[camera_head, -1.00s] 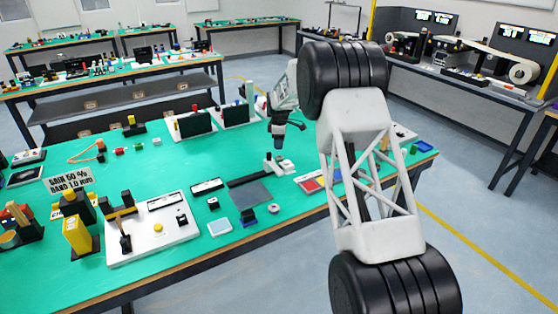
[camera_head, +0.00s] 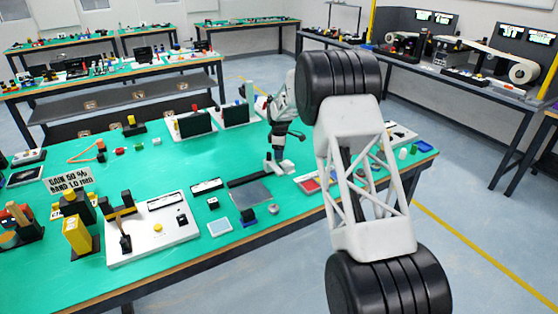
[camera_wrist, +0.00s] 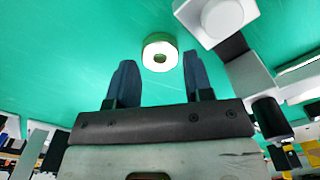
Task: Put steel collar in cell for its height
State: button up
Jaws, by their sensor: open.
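A steel-looking collar (camera_wrist: 152,62), a short ring with a central hole, lies flat on the green surface in the wrist view. My gripper (camera_wrist: 158,57) is open, with its two dark fingers apart. The ring appears in the gap between the fingertips, slightly beyond them, and no contact shows. In the head view my gripper (camera_head: 277,150) is low over the bench beside a small white stand (camera_head: 276,167); I cannot make out the ring there. A red-marked tray (camera_head: 309,183) lies right of the stand; its cells are too small to tell apart.
The white stand (camera_wrist: 215,18) is close to my right finger in the wrist view. A dark grey mat (camera_head: 250,193) and a small round grey piece (camera_head: 273,208) lie nearer the bench front. A white board (camera_head: 150,238) with fixtures is at left.

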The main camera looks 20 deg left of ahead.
jog(key=shift+f, duration=1.2)
jog(key=c, duration=0.7)
jog(key=shift+r, duration=5)
jog(key=shift+d, duration=0.15)
